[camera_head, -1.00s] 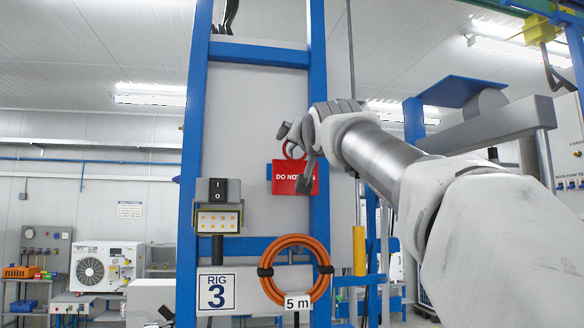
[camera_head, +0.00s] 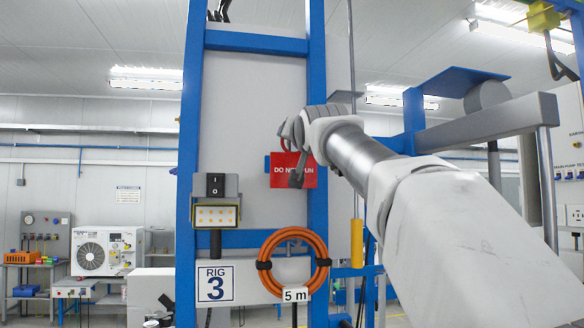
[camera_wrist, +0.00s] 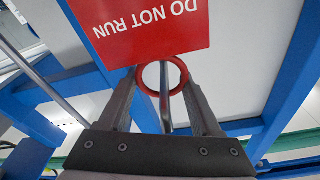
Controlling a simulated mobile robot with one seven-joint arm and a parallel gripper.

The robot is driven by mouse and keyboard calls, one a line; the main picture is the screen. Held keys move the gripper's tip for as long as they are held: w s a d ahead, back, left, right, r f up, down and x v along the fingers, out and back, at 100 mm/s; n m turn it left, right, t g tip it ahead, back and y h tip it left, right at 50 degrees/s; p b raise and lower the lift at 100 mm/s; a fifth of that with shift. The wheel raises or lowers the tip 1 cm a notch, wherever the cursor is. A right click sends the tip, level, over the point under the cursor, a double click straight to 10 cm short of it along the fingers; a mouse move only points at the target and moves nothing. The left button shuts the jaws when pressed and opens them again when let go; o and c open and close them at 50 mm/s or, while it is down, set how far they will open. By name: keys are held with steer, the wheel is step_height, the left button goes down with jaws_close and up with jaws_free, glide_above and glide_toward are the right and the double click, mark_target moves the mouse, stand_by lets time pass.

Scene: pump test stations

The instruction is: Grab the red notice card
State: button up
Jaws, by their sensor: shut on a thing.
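The red notice card (camera_head: 281,171) hangs upright in front of the grey panel of Rig 3, beside its right blue post. It reads "DO NOT RUN", partly hidden by a finger of my gripper (camera_head: 292,155). In the wrist view the card (camera_wrist: 150,28) appears upside down, with its red ring (camera_wrist: 183,70) at its edge. My gripper (camera_wrist: 160,84) has one finger on each side of this ring and is shut on it. A grey rod shows through the ring.
The blue frame (camera_head: 318,110) stands close around the card. A switch box with a lamp (camera_head: 217,200) is on the left post. A coiled orange hose (camera_head: 322,262) hangs below. A yellow cylinder (camera_head: 357,243) is at right.

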jaws_close()
steer(key=shift+r, duration=0.15)
